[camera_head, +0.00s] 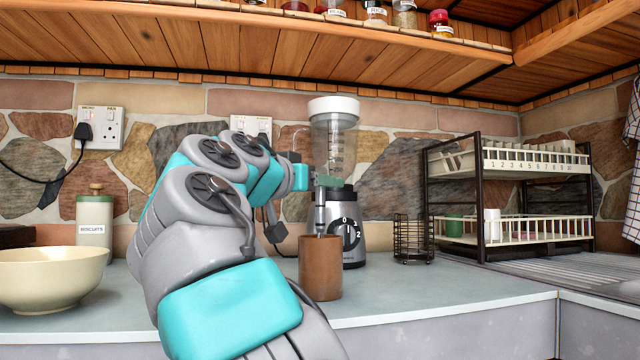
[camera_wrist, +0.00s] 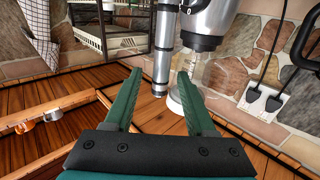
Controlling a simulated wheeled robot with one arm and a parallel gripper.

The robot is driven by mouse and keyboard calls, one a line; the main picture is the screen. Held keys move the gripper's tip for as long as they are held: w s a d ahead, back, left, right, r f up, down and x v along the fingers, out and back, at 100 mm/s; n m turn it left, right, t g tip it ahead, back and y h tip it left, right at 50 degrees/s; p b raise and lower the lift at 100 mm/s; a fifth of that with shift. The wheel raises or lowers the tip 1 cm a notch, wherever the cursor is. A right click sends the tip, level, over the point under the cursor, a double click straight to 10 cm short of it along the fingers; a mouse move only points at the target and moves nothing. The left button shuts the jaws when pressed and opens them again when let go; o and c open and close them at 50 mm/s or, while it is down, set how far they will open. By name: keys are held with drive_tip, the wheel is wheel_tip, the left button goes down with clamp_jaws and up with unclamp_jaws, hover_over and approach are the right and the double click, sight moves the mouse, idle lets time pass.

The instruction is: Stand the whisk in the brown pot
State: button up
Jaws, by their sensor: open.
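The brown pot (camera_head: 320,268) stands upright near the counter's front edge, in front of the blender. The whisk (camera_head: 320,216) shows as a slim silver handle, upright, its lower part going into the pot's mouth; any wires are hidden inside. My gripper (camera_head: 318,182) is at the top of the handle, above the pot. In the wrist view, which looks upside down, the two green fingers of my gripper (camera_wrist: 158,73) are spread apart. The silver handle of the whisk (camera_wrist: 163,50) lies between or just beyond the fingertips; contact cannot be told.
A blender (camera_head: 345,230) stands close behind the pot. A small wire rack (camera_head: 412,240) and a two-tier dish rack (camera_head: 480,200) stand at right. Counter between bowl and pot is mostly behind my arm.

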drive_tip(key=shift+s, duration=0.1)
drive_tip(key=v, duration=0.7)
drive_tip(key=shift+s+a, duration=0.2)
drive_tip(key=shift+s, duration=0.05)
idle(0.6)
